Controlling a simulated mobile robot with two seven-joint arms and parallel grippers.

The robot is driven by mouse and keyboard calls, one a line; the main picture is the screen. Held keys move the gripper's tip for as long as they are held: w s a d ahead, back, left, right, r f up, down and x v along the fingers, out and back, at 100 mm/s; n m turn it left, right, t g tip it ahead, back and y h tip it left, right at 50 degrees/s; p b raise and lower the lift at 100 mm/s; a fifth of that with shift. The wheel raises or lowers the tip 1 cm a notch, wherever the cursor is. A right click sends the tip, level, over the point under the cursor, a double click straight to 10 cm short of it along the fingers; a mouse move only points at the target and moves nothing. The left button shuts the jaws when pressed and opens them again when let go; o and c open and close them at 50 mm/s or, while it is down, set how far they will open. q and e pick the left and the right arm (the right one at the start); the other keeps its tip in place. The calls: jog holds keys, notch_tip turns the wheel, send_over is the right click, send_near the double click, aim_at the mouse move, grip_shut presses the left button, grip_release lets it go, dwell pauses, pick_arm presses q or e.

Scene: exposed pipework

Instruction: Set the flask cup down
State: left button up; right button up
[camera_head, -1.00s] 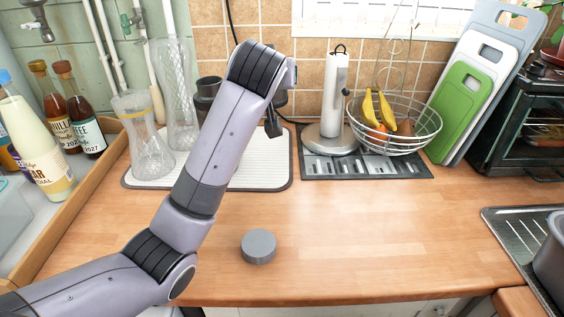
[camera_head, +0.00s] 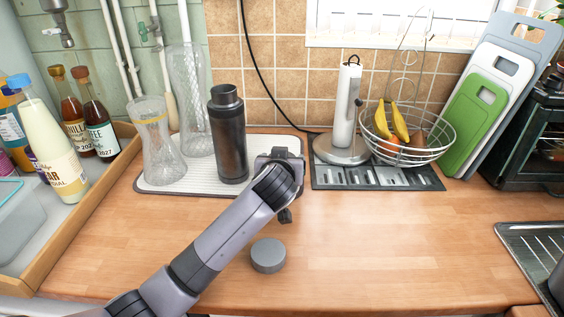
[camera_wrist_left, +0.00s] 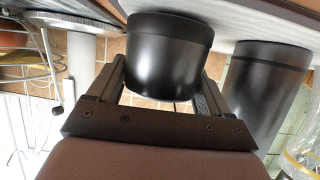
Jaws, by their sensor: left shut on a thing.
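The flask cup (camera_wrist_left: 168,55) is dark and glossy and sits between the fingers of my left gripper (camera_wrist_left: 162,85), which is shut on it. The cup is close to the drying mat in the left wrist view; I cannot tell whether it touches. In the head view my left gripper (camera_head: 280,160) is at the mat's right edge, and the wrist hides the cup. The tall dark flask (camera_head: 229,135) stands upright on the mat, left of my gripper; it also shows in the left wrist view (camera_wrist_left: 262,92). My right gripper is not in view.
A grey round lid (camera_head: 268,255) lies on the counter in front of my arm. Glass vases (camera_head: 158,145) stand on the mat (camera_head: 160,188), left of the flask. A paper towel holder (camera_head: 345,110) and fruit basket (camera_head: 440,145) stand right.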

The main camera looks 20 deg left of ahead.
pick_arm(q)
jog(key=shift+f, duration=0.15)
jog(key=shift+f, duration=0.1)
jog(key=o, duration=1.1)
jog(key=shift+c, duration=0.2)
jog(key=shift+s, duration=0.1)
jog(key=v, duration=1.2)
